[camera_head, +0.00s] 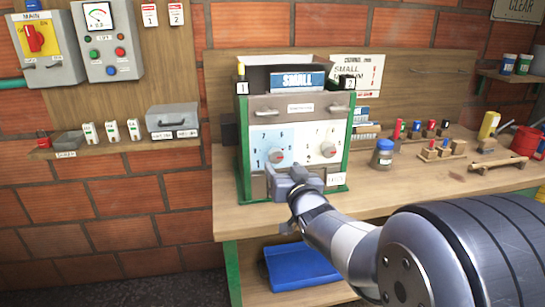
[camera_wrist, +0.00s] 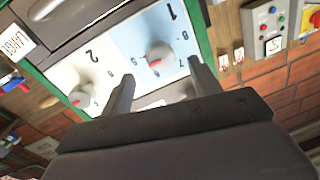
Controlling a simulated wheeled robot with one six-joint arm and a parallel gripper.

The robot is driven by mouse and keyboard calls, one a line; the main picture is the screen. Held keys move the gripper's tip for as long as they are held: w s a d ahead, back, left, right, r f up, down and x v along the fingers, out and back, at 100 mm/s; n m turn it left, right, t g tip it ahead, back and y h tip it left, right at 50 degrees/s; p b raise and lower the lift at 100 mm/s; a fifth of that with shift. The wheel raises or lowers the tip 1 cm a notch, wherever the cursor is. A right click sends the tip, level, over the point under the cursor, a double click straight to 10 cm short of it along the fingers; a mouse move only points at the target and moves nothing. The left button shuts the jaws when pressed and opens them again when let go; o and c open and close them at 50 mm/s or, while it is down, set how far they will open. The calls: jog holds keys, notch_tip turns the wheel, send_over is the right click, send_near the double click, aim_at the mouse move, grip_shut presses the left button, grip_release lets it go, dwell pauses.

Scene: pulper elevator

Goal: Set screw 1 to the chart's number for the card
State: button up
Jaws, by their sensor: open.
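The green-sided machine (camera_head: 243,140) stands on the bench with a blue card reading SMALL (camera_head: 297,81) on top. Screw 1 is the red-marked knob (camera_head: 277,156) on the light-blue left panel; it also shows in the wrist view (camera_wrist: 159,58), under a large 1. Screw 2 (camera_head: 328,150) is on the cream panel to its right, and at the left in the wrist view (camera_wrist: 80,98). The paper chart (camera_head: 357,72) behind is partly covered; its numbers are unreadable. My gripper (camera_head: 287,172) is open and empty, just below screw 1, its fingers (camera_wrist: 162,70) spread either side of the knob's lower part.
A jar with a blue lid (camera_head: 382,154) and several small coloured pieces (camera_head: 420,128) stand on the bench to the right. A blue bin (camera_head: 300,266) is on the shelf below. A shelf with a grey box (camera_head: 172,117) and control boxes (camera_head: 108,40) are on the left wall.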

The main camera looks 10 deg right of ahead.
aim_at(277, 158)
jog(key=w, duration=0.7)
jog(key=shift+w+a, duration=0.1)
jog(key=shift+a, duration=0.2)
jog(key=shift+c, duration=0.5)
jog(key=c, duration=0.9)
